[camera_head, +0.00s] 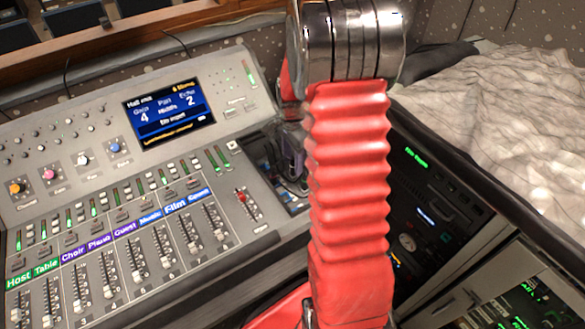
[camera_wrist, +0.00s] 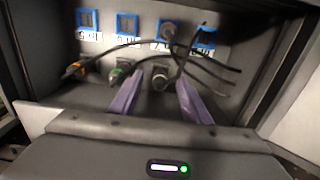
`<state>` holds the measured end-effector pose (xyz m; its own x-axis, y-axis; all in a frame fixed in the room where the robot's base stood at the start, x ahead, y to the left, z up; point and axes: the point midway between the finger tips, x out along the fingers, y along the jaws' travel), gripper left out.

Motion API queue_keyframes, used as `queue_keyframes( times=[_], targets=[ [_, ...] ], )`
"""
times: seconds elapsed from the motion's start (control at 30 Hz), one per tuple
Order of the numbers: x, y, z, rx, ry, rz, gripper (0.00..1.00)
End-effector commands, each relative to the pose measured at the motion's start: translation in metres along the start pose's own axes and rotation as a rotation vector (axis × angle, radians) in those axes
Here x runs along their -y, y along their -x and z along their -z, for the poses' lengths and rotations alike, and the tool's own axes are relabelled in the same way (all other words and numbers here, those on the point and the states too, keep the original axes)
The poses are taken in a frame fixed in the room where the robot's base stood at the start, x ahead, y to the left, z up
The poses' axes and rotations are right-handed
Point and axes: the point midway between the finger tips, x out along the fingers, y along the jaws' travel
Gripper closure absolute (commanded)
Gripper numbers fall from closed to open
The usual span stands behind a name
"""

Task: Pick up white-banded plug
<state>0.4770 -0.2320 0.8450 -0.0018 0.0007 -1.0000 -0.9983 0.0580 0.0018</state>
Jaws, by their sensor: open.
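The wrist view shows my gripper (camera_wrist: 160,80) with its two purple fingers spread apart. A dark plug with a pale grey or whitish band (camera_wrist: 160,77) shows in the gap between the fingertips; it looks like the white-banded plug, but the band is small and blurred. I cannot tell whether either finger touches it. In the head view, a bit of my gripper (camera_head: 293,158) shows over the dark bay right of the mixing desk. My red arm hides most of that spot, and I cannot make out the plug there.
A green-banded plug (camera_wrist: 119,74) and an orange-banded plug (camera_wrist: 74,70) lie to the left. Another plug (camera_wrist: 168,31) sits at a blue-framed socket behind. Dark cables cross above the fingers. The mixing desk (camera_head: 259,282) stands left; a pale crumpled cloth (camera_head: 500,95) lies right.

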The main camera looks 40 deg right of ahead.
Motion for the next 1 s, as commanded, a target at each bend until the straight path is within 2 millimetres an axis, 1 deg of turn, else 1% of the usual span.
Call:
queue_keyframes(
  times=[0.03,0.17,0.7,0.77,1.0],
  targets=[
    [0.000,-0.007,0.000,0.000,0.000,-0.001,0.57],
    [0.000,-0.016,0.000,0.000,0.000,0.000,0.57],
    [0.001,-0.017,0.000,-0.001,0.000,0.002,0.57],
    [0.001,-0.017,0.000,-0.001,0.000,0.002,0.60],
    [0.001,-0.017,0.000,-0.001,0.000,0.002,0.77]
  ],
)
